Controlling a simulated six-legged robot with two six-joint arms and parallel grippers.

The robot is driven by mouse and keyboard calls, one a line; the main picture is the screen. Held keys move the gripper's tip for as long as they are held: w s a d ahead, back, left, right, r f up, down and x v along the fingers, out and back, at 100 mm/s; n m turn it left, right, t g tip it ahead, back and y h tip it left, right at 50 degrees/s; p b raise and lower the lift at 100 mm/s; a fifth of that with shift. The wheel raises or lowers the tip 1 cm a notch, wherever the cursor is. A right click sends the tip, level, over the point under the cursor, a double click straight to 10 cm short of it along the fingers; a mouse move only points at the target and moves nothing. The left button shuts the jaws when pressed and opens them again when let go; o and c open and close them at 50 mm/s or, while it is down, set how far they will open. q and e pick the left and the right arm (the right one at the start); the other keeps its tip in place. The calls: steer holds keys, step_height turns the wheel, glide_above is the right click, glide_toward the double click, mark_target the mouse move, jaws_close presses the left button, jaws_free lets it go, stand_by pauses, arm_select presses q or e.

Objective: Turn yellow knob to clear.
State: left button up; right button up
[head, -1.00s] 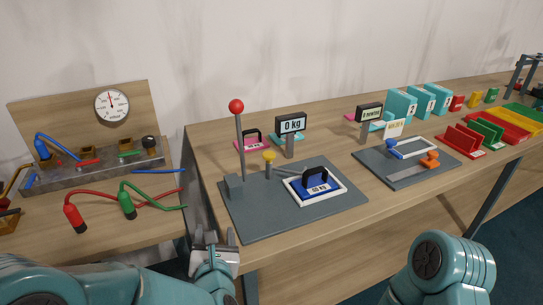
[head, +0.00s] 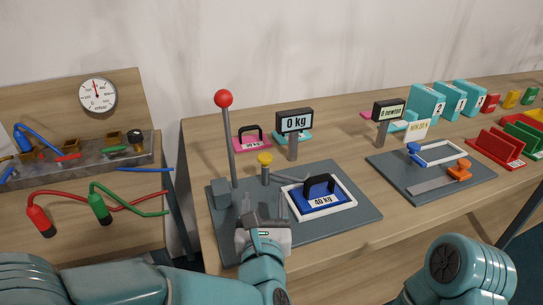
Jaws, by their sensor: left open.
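The yellow knob (head: 265,158) sits on top of a short grey post on the dark grey base plate (head: 340,222). Behind it, a black display (head: 294,121) reads 0 kg. My left gripper (head: 265,208) is open over the near left part of the plate, in front of and below the knob in the picture. It is apart from the knob, with nothing seen between its fingers. My right gripper is out of view; only part of my right arm shows at the lower right.
A tall lever with a red ball (head: 224,99) stands left of the knob. A blue 40 kg weight (head: 323,196) lies in a white frame to its right. A pink weight (head: 252,141) lies behind. A second grey plate (head: 430,180) is farther right.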

mark_target(265, 162)
arm_select(q)
steer(key=shift+w+d, duration=0.15)
steer(key=shift+w, duration=0.05)
steer(key=shift+w+r, duration=0.2)
steer(key=shift+w, duration=0.15)
steer(key=w+p, duration=0.3)
steer(key=w, duration=1)
steer(key=shift+w+f, duration=0.1)
steer(key=shift+w, duration=0.8)
